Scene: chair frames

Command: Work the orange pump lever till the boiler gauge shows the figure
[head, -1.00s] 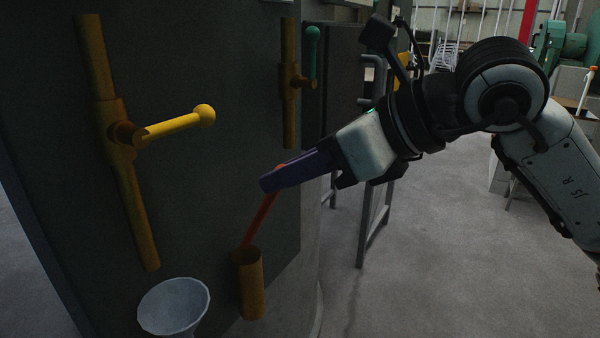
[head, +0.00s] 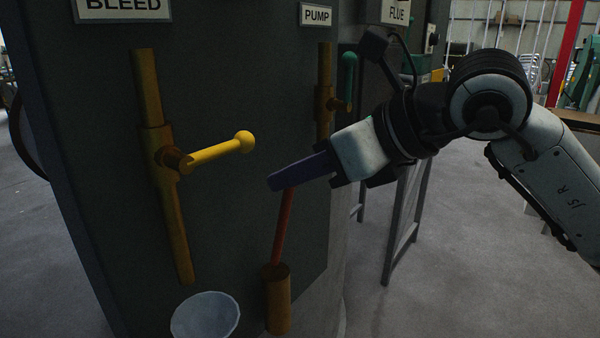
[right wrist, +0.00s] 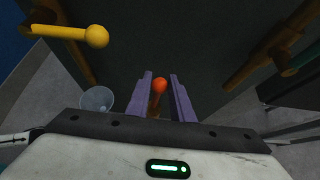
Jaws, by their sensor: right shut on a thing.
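The orange pump lever (head: 283,228) rises from a brass cylinder (head: 278,303) on the dark boiler front, leaning slightly right. My right gripper (head: 274,183) is at its top end, coming in from the right, shut on it. In the right wrist view the lever's orange ball end (right wrist: 160,85) sits between the two purple fingers of this gripper (right wrist: 160,76). In the head view the fingers hide the ball. The boiler gauge is not in view. My left gripper is not in view.
A yellow lever (head: 218,151) on a brass pipe, under the BLEED sign (head: 123,8), stands out left of my gripper. A green-handled valve (head: 347,80) is behind, near the PUMP sign (head: 317,15). A white funnel (head: 205,316) is below.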

